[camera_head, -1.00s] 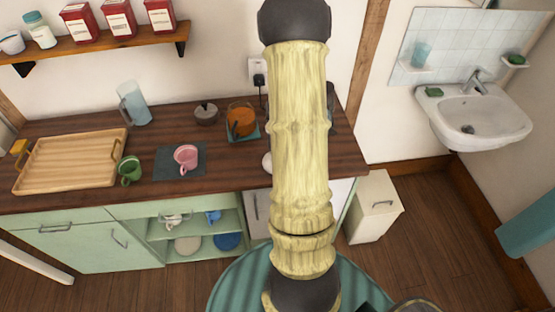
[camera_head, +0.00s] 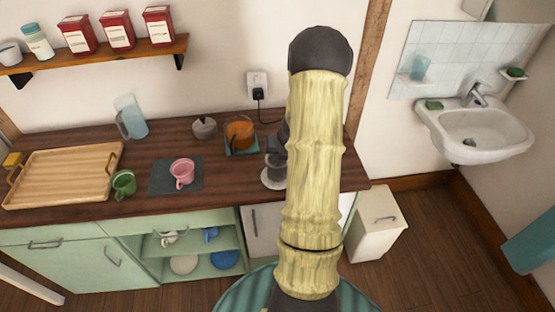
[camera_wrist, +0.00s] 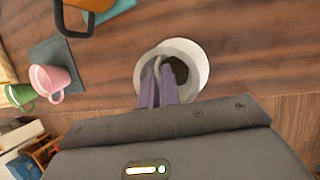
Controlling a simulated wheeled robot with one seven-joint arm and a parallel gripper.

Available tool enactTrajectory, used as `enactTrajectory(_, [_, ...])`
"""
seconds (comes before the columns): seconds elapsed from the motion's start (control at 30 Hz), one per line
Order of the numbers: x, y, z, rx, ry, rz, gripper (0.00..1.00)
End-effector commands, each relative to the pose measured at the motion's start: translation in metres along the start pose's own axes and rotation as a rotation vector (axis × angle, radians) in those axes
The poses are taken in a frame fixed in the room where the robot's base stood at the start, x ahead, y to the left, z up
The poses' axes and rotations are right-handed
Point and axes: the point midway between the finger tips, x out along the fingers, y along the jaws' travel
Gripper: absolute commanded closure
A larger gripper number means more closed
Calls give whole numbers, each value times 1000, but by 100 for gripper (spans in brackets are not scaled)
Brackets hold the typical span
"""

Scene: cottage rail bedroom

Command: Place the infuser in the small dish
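The small white round dish (camera_head: 270,179) is on the wooden counter, partly behind my arm. In the wrist view the dish (camera_wrist: 200,62) lies under my fingertips. My gripper (camera_wrist: 157,72) points down over it, its two purple-grey fingers close together around a thin pale curved piece, which looks like the infuser's handle. A dark round part, seemingly the infuser (camera_wrist: 179,70), shows beside the right finger, inside the dish's outline. In the head view a grey shape (camera_head: 275,160) is just above the dish. I cannot tell whether it touches the dish.
A glass pot of orange tea (camera_head: 239,135) stands on a teal mat to the left. A pink mug (camera_head: 182,173) on a dark mat, a green mug (camera_head: 124,184), a small grey pot (camera_head: 204,128), a jug (camera_head: 130,118) and a wooden tray (camera_head: 62,175) stand further left.

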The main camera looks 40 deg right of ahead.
Motion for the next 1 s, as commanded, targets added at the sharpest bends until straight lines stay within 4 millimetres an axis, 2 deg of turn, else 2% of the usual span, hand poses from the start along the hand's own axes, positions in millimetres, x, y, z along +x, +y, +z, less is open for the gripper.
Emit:
enactTrajectory(0.03, [11,-3,-5,4,1,1,100])
enactTrajectory(0.07, [12,-3,-5,3,1,1,100])
enactTrajectory(0.47, [15,-3,-6,-1,0,0,100])
enactTrajectory(0.5, [13,-2,-6,-1,0,0,88])
enactTrajectory(0.57, [13,-1,-6,-2,1,1,76])
enactTrajectory(0.6, [13,-1,-6,-3,1,1,74])
enactTrajectory(1.0, [6,-5,-4,4,-2,-3,74])
